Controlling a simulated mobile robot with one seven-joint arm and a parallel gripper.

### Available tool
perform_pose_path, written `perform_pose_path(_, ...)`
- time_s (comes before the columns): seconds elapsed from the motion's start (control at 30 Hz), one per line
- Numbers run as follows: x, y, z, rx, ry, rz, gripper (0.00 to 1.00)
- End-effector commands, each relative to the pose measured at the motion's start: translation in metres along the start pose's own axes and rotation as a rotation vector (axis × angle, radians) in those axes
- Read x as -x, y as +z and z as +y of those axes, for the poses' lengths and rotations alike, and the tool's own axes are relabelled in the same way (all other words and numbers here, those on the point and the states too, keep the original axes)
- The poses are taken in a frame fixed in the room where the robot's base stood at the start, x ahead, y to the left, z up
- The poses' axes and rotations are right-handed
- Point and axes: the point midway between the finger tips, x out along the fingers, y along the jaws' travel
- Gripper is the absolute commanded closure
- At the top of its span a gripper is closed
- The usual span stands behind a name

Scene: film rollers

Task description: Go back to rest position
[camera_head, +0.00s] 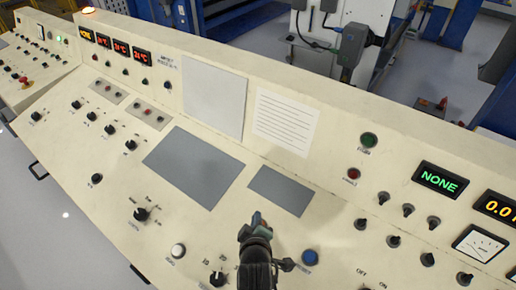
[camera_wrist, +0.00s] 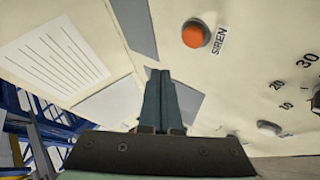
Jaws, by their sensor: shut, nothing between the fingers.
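My gripper (camera_head: 257,222) is over the lower middle of the cream control console (camera_head: 75,140) in the head view. In the wrist view my gripper (camera_wrist: 166,76) has its two dark fingers together, with nothing between them. The fingertips appear in front of the grey panels, and I cannot tell how far they are from the surface. An orange button (camera_wrist: 195,34) labelled SIREN is to the right of the fingers in the wrist view.
Near my gripper are a blue button (camera_head: 309,257), a white button (camera_head: 178,250) and a rotary knob (camera_head: 217,279). A green NONE display (camera_head: 441,179) and several toggles are to the right. Blue machine frames stand behind the console. Grey floor shows at lower left.

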Motion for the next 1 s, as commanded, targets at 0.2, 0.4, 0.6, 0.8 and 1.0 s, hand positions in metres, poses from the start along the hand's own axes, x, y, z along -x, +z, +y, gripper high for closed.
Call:
perform_pose_path(0.2, 0.001, -0.008, 0.011, -0.014, 0.02, 0.014, 1.0)
perform_pose_path(0.4, 0.021, -0.069, 0.101, -0.142, 0.174, 0.142, 1.0)
perform_pose_path(0.6, 0.089, -0.149, 0.215, -0.334, 0.363, 0.365, 1.0)
perform_pose_path(0.8, 0.196, -0.212, 0.307, -0.516, 0.515, 0.637, 1.0)
perform_pose_path(1.0, 0.329, -0.25, 0.364, -0.675, 0.621, 0.952, 1.0)
